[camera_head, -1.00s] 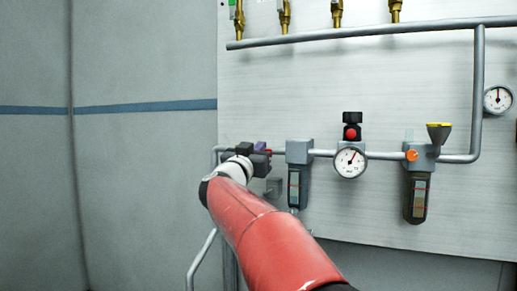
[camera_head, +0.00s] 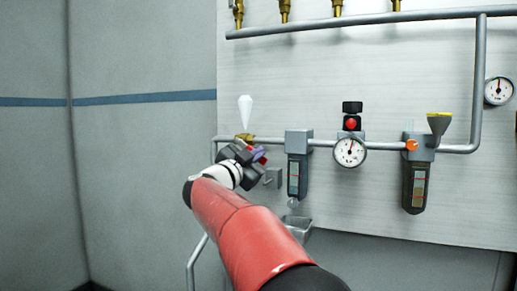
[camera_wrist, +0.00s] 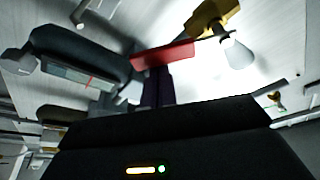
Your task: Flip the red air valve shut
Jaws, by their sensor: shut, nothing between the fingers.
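The red valve handle (camera_wrist: 165,55) crosses the upper middle of the wrist view, next to the brass valve body (camera_wrist: 210,18). In the head view the brass body (camera_head: 245,137) sits on the pipe at the panel's left edge, with a white tapered piece (camera_head: 245,110) upright above it. Only bits of red (camera_head: 263,160) show there beside my gripper, so the handle's angle is unclear. My gripper (camera_head: 258,155) is shut and empty, just below the brass body. In the wrist view its dark fingers (camera_wrist: 158,88) end at the handle's lower edge; I cannot tell whether they touch.
Right of the valve along the pipe are a grey filter unit (camera_head: 298,145), a round gauge (camera_head: 350,152) with a red-and-black knob (camera_head: 351,120), and a second filter (camera_head: 416,180) with a yellow-rimmed funnel (camera_head: 439,124). A grey cup (camera_head: 298,228) is below.

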